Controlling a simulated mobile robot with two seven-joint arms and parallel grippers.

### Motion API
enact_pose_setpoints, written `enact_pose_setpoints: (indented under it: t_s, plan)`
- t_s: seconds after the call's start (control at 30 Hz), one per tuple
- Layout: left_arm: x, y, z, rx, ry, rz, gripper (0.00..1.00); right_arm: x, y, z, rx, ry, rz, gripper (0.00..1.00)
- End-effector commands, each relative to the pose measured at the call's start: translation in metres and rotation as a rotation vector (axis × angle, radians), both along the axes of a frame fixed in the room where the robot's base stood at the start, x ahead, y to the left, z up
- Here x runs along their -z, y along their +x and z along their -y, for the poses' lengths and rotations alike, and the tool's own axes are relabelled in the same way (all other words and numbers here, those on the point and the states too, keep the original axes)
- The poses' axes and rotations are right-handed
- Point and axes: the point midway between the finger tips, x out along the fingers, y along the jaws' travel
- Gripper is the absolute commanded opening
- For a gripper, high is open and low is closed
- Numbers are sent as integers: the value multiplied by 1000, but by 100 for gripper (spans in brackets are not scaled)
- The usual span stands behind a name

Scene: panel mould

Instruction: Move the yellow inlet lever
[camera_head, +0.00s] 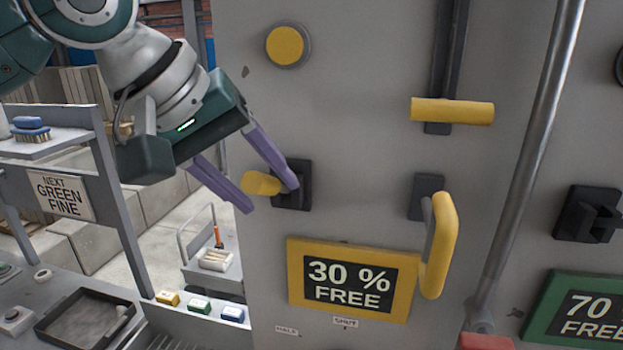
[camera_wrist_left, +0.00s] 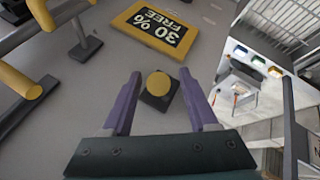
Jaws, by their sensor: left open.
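My left gripper (camera_head: 273,197) is open, its two purple fingers pointing at the panel. A short yellow peg-like handle (camera_head: 261,183) on a black square mount lies between the fingers in the head view. In the left wrist view its round yellow end (camera_wrist_left: 159,84) shows between the open fingertips (camera_wrist_left: 160,75), with gaps on both sides. To the right, a yellow crossbar (camera_head: 452,111) sits on a dark vertical slot, and a yellow looped handle (camera_head: 440,240) hangs from a dark mount. No label names which one is the inlet lever. My right gripper is out of view.
A yellow-framed "30 % FREE" sign (camera_head: 350,282) is below, with small "SHUT" (camera_head: 345,321) and "HALF" labels under it. A round yellow button (camera_head: 286,46) is above. A grey pipe (camera_head: 530,160) runs down at right. A shelf (camera_head: 50,146) with brushes stands left.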

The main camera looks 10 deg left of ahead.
Motion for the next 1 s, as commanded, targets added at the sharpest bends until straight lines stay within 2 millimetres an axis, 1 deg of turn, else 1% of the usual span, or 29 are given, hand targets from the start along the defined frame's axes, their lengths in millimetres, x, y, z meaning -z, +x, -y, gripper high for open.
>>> enact_pose_setpoints:
  t_s: [0.1,0.63,1.0]
  plan:
    - [0,0,0,0,0,0,60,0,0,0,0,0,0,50]
    - [0,0,0,0,1,0,0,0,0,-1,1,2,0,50]
    - [0,0,-1,0,1,0,0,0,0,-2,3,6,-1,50]
